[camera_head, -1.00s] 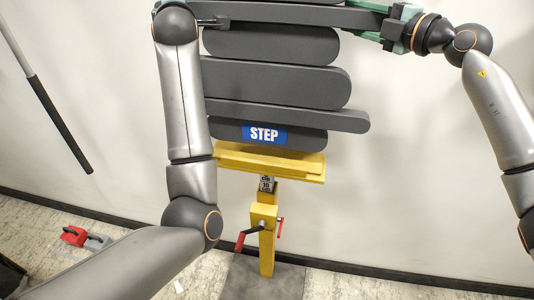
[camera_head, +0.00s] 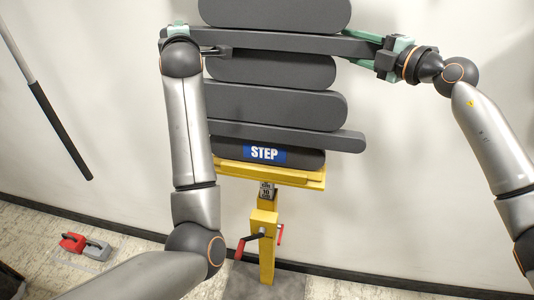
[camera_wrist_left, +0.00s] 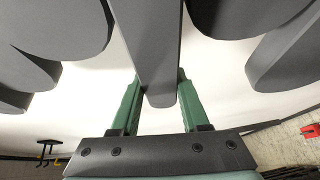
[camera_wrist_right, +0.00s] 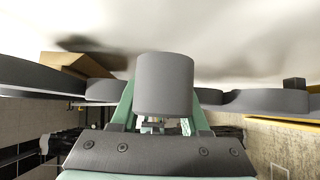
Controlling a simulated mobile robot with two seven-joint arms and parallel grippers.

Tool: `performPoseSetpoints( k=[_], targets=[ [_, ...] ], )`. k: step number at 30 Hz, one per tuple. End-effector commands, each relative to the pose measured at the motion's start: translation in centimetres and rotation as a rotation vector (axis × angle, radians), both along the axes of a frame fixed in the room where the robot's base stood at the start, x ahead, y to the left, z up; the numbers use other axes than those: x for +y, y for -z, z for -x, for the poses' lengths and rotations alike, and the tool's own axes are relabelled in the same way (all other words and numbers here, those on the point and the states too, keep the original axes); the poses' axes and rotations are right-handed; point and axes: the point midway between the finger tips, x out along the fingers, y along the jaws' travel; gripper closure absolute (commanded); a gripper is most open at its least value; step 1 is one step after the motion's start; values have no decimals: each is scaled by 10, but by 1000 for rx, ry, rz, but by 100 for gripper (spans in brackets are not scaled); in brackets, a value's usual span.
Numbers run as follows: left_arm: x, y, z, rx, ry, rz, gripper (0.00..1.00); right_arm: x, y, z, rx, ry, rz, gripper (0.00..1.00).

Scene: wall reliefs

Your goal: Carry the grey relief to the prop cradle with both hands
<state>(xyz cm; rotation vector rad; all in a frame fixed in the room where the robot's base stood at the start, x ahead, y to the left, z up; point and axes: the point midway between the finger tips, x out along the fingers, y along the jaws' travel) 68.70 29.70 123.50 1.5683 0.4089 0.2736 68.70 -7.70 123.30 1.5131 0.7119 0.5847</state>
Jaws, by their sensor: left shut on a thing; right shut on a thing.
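The grey relief (camera_head: 280,105) is a stack of dark grey rounded slabs of differing widths, with a blue STEP label on its lowest slab. The prop cradle (camera_head: 300,180) is a yellow ledge on a post; the lowest slab stands at its back edge, and I cannot tell if it touches. My right gripper (camera_head: 376,49) is shut on the right end of a long upper slab, also seen between its fingers in the right wrist view. My left gripper (camera_wrist_left: 158,80) is shut on the same slab's left end; in the head view my forearm mostly hides it.
A red crank handle (camera_head: 241,247) sticks out from the cradle's post. A red and grey tool (camera_head: 85,245) lies on the floor at left. A dark-gripped pole (camera_head: 62,130) leans by the white wall (camera_head: 430,180). The floor meets the wall at a dark skirting.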

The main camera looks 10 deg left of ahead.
Motion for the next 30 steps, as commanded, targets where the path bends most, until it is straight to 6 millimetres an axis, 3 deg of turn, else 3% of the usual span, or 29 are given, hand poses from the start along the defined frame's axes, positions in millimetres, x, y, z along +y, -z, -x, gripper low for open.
performPoseSetpoints(
  k=[1, 2, 9, 23, 30],
  targets=[
    [-5, -4, 0, -14, 10, -4, 100, 5, -5, 3, -10, -9, -9, 100],
    [-5, 2, -1, -1, 11, 1, 52, 5, 1, 2, 0, -10, -1, 52],
    [-2, 1, -1, -1, 5, 0, 25, 2, 1, 1, -1, -5, -1, 25],
    [1, 1, 0, -1, 1, 0, 25, 1, 0, 0, -3, -2, -2, 25],
    [32, 1, 1, -1, -3, -1, 25, 0, 0, 0, -2, -1, -1, 25]
  ],
)
